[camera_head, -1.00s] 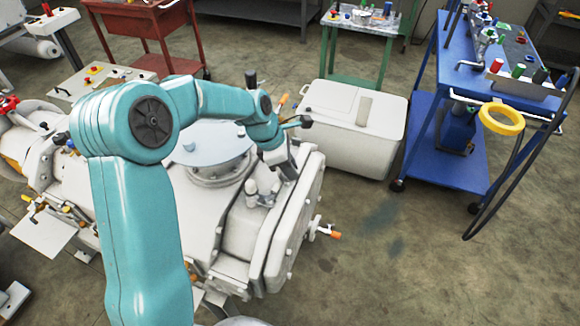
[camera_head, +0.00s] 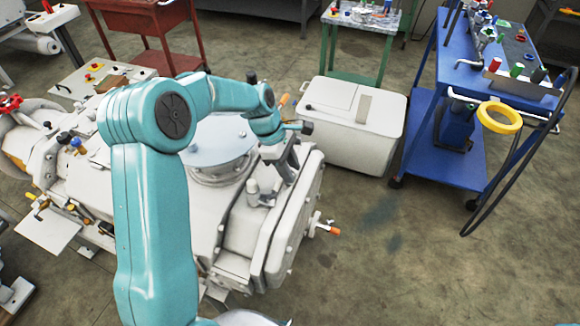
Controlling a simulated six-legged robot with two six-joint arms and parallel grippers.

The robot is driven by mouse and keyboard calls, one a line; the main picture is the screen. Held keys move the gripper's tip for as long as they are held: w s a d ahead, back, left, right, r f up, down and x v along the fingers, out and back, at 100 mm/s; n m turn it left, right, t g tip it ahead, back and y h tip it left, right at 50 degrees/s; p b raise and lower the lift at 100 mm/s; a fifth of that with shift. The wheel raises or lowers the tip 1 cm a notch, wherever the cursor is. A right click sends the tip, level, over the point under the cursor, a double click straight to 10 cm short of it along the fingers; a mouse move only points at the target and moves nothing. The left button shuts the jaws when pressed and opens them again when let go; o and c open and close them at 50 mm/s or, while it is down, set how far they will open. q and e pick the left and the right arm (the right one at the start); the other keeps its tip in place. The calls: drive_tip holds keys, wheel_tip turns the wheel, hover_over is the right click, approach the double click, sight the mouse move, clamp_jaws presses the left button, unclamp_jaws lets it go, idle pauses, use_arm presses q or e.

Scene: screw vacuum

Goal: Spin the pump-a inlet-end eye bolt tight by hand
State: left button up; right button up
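The pump (camera_head: 240,230) is a large off-white machine in the middle of the view, with a round grey-blue plate (camera_head: 218,140) on top. My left arm reaches over it from the left. My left gripper (camera_head: 287,172) points down at the pump's right end, close above or at its top surface. Its fingertips are small and partly hidden, so I cannot tell whether they are open or shut. I cannot make out the eye bolt; the gripper may cover it. A pale fitting with short upright caps (camera_head: 262,196) sits just left of and below the gripper. My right gripper is not in view.
An orange-handled valve (camera_head: 325,227) sticks out of the pump's right end. A white box (camera_head: 352,125) stands behind. A blue cart (camera_head: 440,150) with a yellow ring (camera_head: 500,118) is at the right. A red cart (camera_head: 150,25) is behind left. The floor at lower right is clear.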

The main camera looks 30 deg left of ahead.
use_arm(q)
drive_tip(key=v, duration=1.6)
drive_tip(key=shift+a, duration=0.2)
drive_tip(key=shift+s, duration=0.15)
